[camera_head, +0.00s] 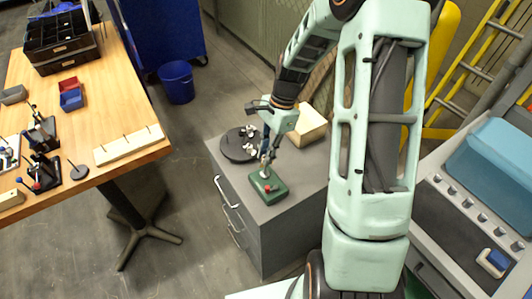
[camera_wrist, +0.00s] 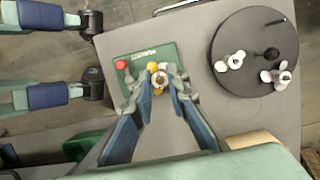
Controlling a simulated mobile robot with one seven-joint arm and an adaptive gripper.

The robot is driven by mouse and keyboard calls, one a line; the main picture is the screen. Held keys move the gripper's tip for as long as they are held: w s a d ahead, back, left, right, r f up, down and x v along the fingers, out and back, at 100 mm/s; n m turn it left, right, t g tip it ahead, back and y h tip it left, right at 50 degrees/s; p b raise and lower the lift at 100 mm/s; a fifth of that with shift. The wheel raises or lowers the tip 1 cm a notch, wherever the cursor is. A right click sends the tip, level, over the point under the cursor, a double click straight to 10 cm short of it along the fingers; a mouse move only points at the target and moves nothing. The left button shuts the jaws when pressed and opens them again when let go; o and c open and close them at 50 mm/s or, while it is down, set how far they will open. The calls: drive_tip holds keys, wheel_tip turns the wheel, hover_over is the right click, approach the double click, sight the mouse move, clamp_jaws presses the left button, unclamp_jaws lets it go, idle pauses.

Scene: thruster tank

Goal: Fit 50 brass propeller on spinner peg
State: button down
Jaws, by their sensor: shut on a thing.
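My gripper (camera_wrist: 162,82) is shut on a small brass-and-white piece (camera_wrist: 160,90), which looks like the propeller; the fingertips cover much of it. In the head view my gripper (camera_head: 265,165) points down over the green spinner box (camera_head: 270,190). The green box (camera_wrist: 136,57) also shows beneath the fingers in the wrist view, with white lettering and a red button (camera_wrist: 120,65) at its upper left corner. The spinner peg cannot be made out behind the fingers and the held piece. Whether the propeller touches the peg cannot be told.
The grey cabinet top (camera_head: 304,172) carries a black round tray (camera_head: 232,152) with pale propellers (camera_wrist: 230,62) on it, close to the box. A cream block (camera_head: 307,127) stands behind my gripper. A wooden bench (camera_head: 125,100) is at left.

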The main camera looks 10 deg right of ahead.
drive_tip(key=shift+f, duration=0.15)
drive_tip(key=shift+f+b, duration=0.45)
drive_tip(key=shift+f, duration=0.1)
drive_tip(key=shift+f, duration=0.2)
drive_tip(key=shift+f+b, duration=0.45)
drive_tip(key=shift+f, duration=0.25)
idle(0.4)
drive_tip(key=shift+f+b, duration=0.45)
drive_tip(key=shift+f, duration=0.05)
drive_tip(key=shift+f, duration=0.2)
drive_tip(key=shift+f, duration=0.25)
idle(0.4)
